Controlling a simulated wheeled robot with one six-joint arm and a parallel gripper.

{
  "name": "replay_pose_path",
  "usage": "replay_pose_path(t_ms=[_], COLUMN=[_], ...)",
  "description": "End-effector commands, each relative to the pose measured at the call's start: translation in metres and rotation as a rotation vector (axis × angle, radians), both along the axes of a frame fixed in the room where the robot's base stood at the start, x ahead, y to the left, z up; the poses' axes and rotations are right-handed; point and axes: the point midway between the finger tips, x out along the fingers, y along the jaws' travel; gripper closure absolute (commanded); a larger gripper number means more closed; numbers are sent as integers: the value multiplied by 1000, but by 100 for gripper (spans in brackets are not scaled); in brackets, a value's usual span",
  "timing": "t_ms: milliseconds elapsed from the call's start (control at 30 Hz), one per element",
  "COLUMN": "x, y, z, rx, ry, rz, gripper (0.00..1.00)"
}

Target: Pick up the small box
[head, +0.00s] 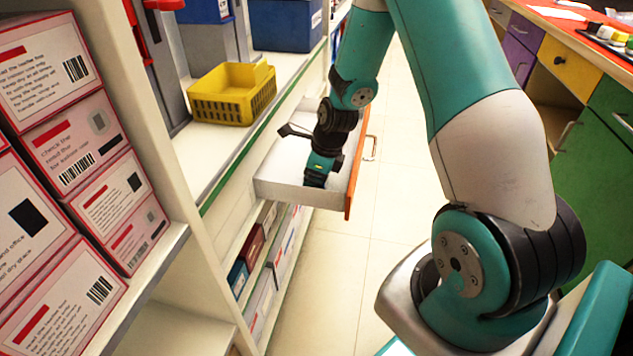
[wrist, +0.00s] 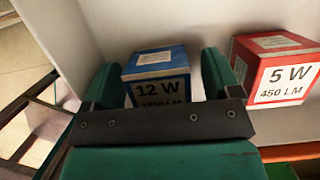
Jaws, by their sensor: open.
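In the wrist view a small blue box (wrist: 158,72) marked "12 W" sits between the two teal fingers of my open gripper (wrist: 161,77). Its lower front is hidden behind the gripper's dark crossbar. I cannot tell whether either finger touches it. A small red box (wrist: 275,68) marked "5 W 450 LM" stands to the right, outside the fingers. In the head view my gripper (head: 318,178) reaches down into an open white drawer (head: 283,187); the boxes inside it are hidden there.
The drawer has an orange front (head: 356,175) and juts from the left shelf unit. A yellow basket (head: 225,108) sits on the shelf above. Pinkish boxes (head: 60,155) fill the near left shelves. A counter with green, yellow and purple fronts (head: 570,65) stands right. The floor between is clear.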

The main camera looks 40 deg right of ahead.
Motion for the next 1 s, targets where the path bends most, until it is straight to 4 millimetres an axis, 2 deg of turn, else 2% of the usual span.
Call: replay_pose_path(t_ms=[233, 467, 767, 867, 1000], x=[0, 0, 1, 1, 1], y=[0, 0, 0, 0, 0], z=[-2, -1, 0, 5, 22], rx=[-1, -1, 0, 0, -1], ry=[-1, -1, -1, -3, -3], rz=[0, 0, 0, -1, -1], gripper=[17, 70, 71, 71, 71])
